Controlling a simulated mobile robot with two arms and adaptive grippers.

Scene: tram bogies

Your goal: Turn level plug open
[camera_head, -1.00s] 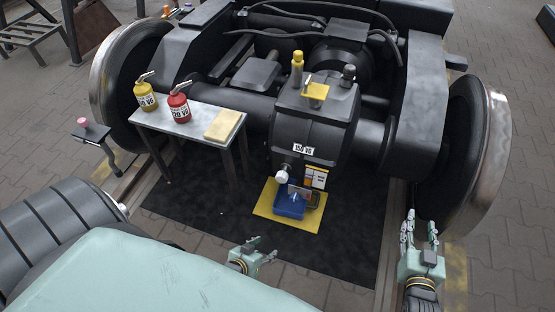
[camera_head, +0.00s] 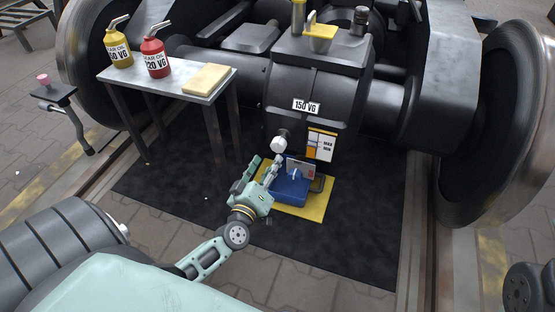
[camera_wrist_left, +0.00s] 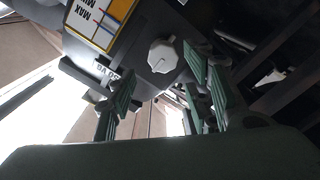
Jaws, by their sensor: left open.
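The level plug (camera_head: 279,144) is a pale, faceted knob low on the front of the dark gearbox (camera_head: 312,82). In the left wrist view the plug (camera_wrist_left: 162,55) shows between the spread fingers, with a line mark on its face. My left gripper (camera_head: 263,166) is open, just below and left of the plug in the head view, fingers pointing up toward it. The fingers appear on both sides in the left wrist view (camera_wrist_left: 160,88); nothing is between them at the tips that I can make out as held. My right gripper is out of view.
A blue container (camera_head: 290,188) stands on a yellow mat (camera_head: 316,208) under the plug. A MAX/MIN level gauge (camera_head: 321,145) is right of the plug. A small table (camera_head: 190,88) with red (camera_head: 155,54) and yellow (camera_head: 118,44) oil cans stands left.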

